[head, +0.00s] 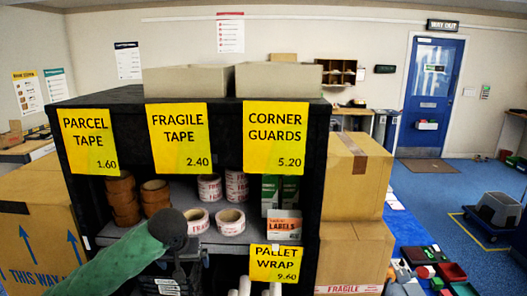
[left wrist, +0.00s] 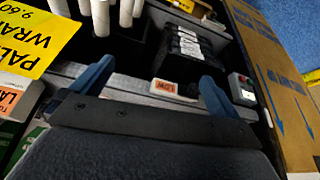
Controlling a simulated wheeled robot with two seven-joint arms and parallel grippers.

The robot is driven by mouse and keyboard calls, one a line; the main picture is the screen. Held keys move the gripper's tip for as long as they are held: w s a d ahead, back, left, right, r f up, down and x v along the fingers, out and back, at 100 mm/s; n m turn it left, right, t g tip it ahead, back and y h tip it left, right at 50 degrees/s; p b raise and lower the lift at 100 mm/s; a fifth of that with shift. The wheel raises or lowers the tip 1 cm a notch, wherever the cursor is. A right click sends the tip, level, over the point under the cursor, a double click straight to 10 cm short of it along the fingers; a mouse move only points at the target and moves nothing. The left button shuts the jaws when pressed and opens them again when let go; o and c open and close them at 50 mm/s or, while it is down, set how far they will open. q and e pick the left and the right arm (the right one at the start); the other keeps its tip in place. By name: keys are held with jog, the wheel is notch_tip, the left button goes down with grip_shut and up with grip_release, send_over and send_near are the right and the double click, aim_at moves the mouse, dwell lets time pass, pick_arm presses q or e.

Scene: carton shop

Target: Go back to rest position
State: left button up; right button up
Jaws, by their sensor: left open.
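My left arm (head: 125,262) is green and comes in from the bottom left of the head view. A dark round joint (head: 168,227) at its upper end overlaps the shelf front. In the left wrist view my left gripper (left wrist: 151,84) has its two blue fingers spread wide, with nothing between them. The fingers are close to a grey shelf edge bearing a small orange-and-white "LOW" label (left wrist: 166,88). My right gripper is in neither view.
The black shelf unit (head: 215,119) holds brown tape rolls (head: 124,195), fragile-tape rolls (head: 232,220) and a labels box (head: 284,226). White wrap rolls (left wrist: 100,16) are lower down. Cartons (head: 355,256) stack on the right; another carton (head: 35,235) stands left. Open blue floor (head: 440,195) lies farther right.

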pick_arm(q)
jog(key=w+d+f+h+b, duration=0.1)
jog(key=w+d+f, duration=0.1)
jog(key=f, duration=1)
jog(key=w+d+f+h+b, duration=0.1)
jog(key=f, duration=1)
jog(key=s+f+m+b, duration=0.1)
jog(key=s+f, duration=0.3)
jog(key=f, duration=0.8)
jog(key=s+f+b, duration=0.1)
jog(key=s+f, duration=0.2)
jog(key=f, duration=0.8)
jog(key=s+f+m+g+y+b, duration=0.1)
jog(key=s+f+m+g+b, duration=0.1)
jog(key=s+f, duration=3)
jog(key=s, duration=0.4)
jog(key=shift+s+f+g, duration=0.3)
jog(key=shift+f+g, duration=0.1)
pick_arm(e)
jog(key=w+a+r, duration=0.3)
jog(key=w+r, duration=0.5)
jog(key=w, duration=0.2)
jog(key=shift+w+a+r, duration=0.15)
